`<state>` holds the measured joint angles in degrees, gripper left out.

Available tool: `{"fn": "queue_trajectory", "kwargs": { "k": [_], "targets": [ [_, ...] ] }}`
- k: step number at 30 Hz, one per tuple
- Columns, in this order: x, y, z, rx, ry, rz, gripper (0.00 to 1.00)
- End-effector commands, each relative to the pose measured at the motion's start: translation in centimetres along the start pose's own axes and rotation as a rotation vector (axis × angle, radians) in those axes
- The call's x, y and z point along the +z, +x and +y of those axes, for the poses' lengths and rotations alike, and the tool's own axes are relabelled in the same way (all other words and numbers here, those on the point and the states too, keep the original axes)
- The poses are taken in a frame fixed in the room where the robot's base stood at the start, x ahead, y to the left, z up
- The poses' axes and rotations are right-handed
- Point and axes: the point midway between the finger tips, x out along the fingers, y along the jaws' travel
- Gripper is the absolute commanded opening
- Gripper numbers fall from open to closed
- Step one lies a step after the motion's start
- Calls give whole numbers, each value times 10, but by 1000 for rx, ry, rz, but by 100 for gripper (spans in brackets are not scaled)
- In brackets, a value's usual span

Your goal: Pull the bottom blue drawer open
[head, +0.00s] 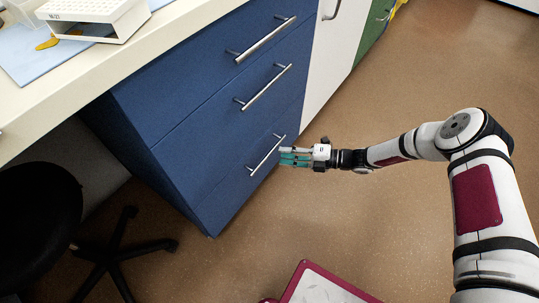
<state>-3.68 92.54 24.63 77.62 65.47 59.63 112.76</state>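The bottom blue drawer (222,195) is the lowest of three drawer fronts in a blue cabinet, and it looks flush with the cabinet. Its silver bar handle (262,161) runs slantwise across its upper part. My gripper (282,156) reaches in from the right, with its teal-padded fingers pointing left at the handle's right part. The fingertips appear at or very close to the bar. I cannot tell whether they touch it, or whether the fingers are open or shut.
Middle (188,135) and top (205,50) blue drawers with bar handles sit above. The pale counter (120,55) holds a white rack (88,15) on a blue mat. A black wheeled chair (40,220) stands at lower left. The brown floor (375,210) before the drawers is open.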

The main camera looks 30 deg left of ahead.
Motion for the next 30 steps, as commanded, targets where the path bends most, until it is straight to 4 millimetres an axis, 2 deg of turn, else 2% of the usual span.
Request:
{"fn": "queue_trajectory", "kwargs": {
  "k": [3, 9, 15, 23, 27, 30],
  "targets": [
    [-1, 24, -2, 0, 0, 3, 30],
    [-1, 52, -1, 0, 0, 3, 30],
    [0, 62, -1, -1, 1, 0, 30],
    [0, 63, 0, -1, 0, 0, 30],
    [0, 63, 0, -1, 0, 1, 0],
    [0, 63, 0, -1, 0, 1, 0]
  ]
}}
